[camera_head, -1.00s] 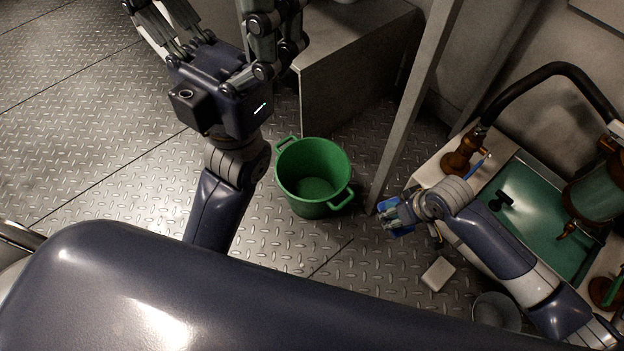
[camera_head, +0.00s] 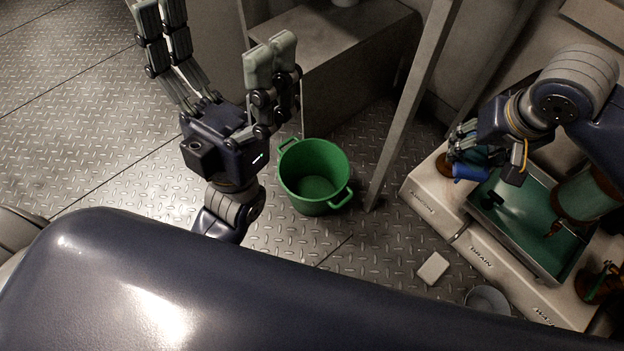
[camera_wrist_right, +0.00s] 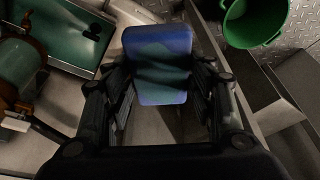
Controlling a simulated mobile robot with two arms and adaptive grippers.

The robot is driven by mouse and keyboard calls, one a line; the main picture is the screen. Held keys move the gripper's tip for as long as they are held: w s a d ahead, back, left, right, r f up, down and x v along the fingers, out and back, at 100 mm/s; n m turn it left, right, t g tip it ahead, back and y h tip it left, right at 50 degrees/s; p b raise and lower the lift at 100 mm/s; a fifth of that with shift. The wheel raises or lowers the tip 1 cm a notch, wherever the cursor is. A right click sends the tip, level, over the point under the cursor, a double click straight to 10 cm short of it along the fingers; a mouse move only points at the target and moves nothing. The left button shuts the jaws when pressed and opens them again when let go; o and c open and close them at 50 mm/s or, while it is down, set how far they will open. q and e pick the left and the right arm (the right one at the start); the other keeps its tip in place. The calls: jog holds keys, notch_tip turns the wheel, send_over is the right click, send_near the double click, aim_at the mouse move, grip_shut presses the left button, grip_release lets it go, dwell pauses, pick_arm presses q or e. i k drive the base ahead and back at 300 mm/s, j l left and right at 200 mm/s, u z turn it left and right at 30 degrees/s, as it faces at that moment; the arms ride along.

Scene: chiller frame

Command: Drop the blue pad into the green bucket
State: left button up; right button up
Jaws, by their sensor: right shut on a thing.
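The blue pad (camera_head: 471,172) is in my right gripper (camera_head: 462,150), above the counter by the sink on the right. In the right wrist view the pad (camera_wrist_right: 160,48) sits between the two sets of fingers, with a darker band across its middle. The green bucket (camera_head: 315,176) stands upright on the floor in the middle of the head view, and its inside looks empty. The bucket also shows in part in the right wrist view (camera_wrist_right: 255,22), top right, apart from the pad. My left gripper (camera_head: 215,45) is open and empty, up and left of the bucket.
A grey slanted post (camera_head: 412,105) stands between the bucket and the counter (camera_head: 428,192). The green sink basin (camera_head: 525,215) is on the right. A pale block (camera_head: 433,268) and a grey bowl (camera_head: 488,299) are on the floor. A grey box (camera_head: 350,70) stands behind the bucket.

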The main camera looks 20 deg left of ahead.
aim_at(318, 196)
jog(key=j, duration=0.65)
jog(key=i+j, duration=0.15)
jog(key=j, duration=0.55)
